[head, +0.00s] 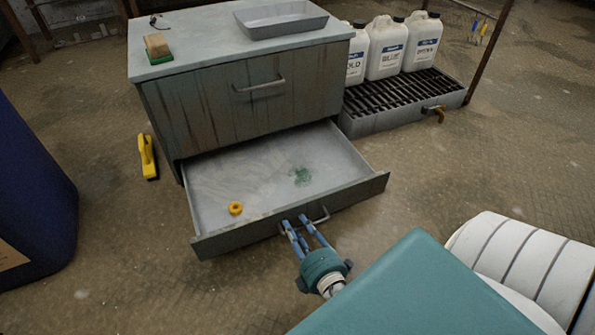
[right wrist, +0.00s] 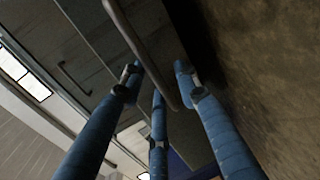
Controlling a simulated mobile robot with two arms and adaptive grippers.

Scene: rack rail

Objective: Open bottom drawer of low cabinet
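The low cabinet (head: 215,108) has its bottom drawer (head: 352,197) pulled far out, showing a pale, stained inside. A yellow ring (head: 235,208) lies in the drawer near its front left. My right gripper (head: 295,220) is at the bar handle (head: 325,214) on the drawer front. In the right wrist view, the handle (right wrist: 138,45) passes between the blue fingers of the gripper (right wrist: 158,78). The fingers stand apart, and I see no clear grip on the bar. The upper drawer, with its handle (head: 259,86), is closed. My left gripper is not in view.
A grey tray (head: 281,30) and a sponge (head: 157,46) are on the cabinet top. White jugs (head: 388,48) stand on a grated drain (head: 405,105) to the right. A yellow-handled brush (head: 148,158) and a dark blue bin (head: 30,190) are on the left.

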